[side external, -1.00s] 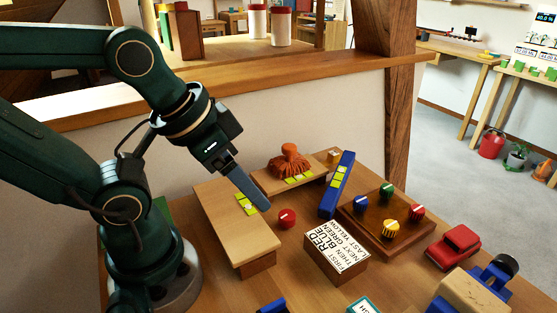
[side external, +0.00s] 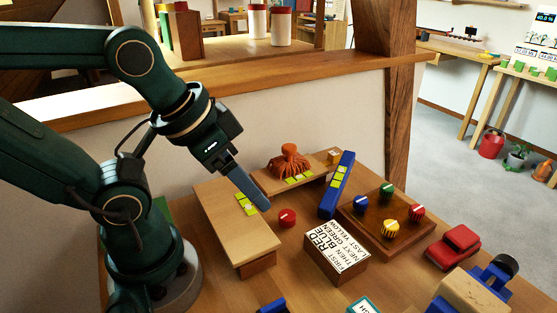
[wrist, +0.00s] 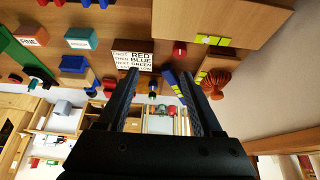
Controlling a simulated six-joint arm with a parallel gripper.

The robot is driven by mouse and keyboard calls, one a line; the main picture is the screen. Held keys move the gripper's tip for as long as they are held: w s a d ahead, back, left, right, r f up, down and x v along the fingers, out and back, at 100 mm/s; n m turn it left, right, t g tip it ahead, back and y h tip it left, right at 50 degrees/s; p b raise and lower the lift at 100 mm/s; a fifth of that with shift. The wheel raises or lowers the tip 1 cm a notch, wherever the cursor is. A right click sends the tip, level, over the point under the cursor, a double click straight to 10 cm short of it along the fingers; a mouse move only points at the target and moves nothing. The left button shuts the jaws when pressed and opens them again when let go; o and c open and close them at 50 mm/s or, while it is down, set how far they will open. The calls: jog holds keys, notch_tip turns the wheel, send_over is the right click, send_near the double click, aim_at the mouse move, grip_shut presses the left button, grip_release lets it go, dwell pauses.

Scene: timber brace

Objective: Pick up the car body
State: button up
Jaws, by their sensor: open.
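The red car body (side external: 456,247) sits on the table at the right in the side view, just right of the wooden board with knobs. A small red shape (wrist: 108,88) in the wrist view may be it, but it is too small to tell. My gripper (side external: 262,203) is well to the left of the car body, above the tan shelf's edge and near a loose red knob (side external: 287,217). In the wrist view its two fingers (wrist: 160,80) are spread apart with nothing held between them.
Between my gripper and the car body stand a lettered block (side external: 337,250), a blue bar (side external: 337,185) and a board (side external: 365,226) carrying several coloured knobs. A tan and blue object (side external: 470,292) is close in front of the car body. An orange octopus-like figure (side external: 289,162) is behind.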

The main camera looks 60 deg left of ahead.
dwell(0.4)
jog(key=shift+o, duration=0.8)
